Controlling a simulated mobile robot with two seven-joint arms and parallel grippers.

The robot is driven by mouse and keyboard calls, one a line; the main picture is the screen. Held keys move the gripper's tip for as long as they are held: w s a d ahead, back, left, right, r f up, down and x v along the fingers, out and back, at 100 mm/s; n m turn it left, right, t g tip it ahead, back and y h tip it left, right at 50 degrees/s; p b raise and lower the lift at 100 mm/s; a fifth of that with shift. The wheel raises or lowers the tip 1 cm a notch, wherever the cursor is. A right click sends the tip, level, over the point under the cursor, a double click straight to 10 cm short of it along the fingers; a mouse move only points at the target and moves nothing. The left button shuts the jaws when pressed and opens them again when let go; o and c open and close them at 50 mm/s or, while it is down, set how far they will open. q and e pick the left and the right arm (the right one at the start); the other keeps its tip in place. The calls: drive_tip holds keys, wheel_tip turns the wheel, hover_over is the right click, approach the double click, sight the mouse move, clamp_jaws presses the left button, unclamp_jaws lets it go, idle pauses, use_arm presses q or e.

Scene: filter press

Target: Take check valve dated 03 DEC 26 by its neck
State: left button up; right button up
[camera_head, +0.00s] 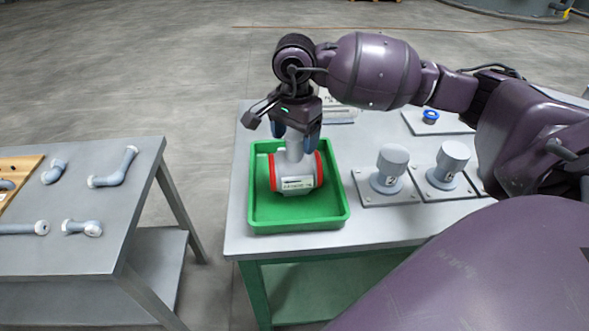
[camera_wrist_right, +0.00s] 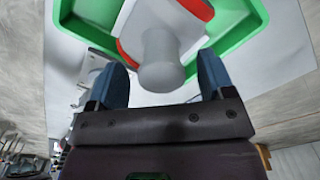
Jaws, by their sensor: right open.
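A check valve (camera_head: 297,170) stands in a green tray (camera_head: 300,222) in the head view. It has a pale grey body, red rings at both ends and a neck pointing up. A label (camera_head: 297,184) is on its front, too small to read surely. My right gripper (camera_head: 296,132) points down over it, with blue fingers on either side of the neck's top. In the right wrist view the neck (camera_wrist_right: 161,70) shows between the open fingers (camera_wrist_right: 170,80), with gaps on both sides. My left gripper is not in view.
Two grey capped fittings (camera_head: 392,167) (camera_head: 448,163) stand on plates right of the tray. A plate with a blue ring (camera_head: 430,117) lies at the back right. A separate table (camera_head: 80,255) at the left holds several grey pipe pieces. Bare floor lies between the tables.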

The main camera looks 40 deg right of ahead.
sight(295, 163)
drive_tip(key=shift+w+f, duration=0.1)
drive_tip(key=shift+f, duration=1.35)
drive_tip(key=c, duration=0.9)
drive_tip(key=shift+r, duration=0.1)
drive_tip(key=shift+c, duration=0.7)
drive_tip(key=shift+r, duration=0.1)
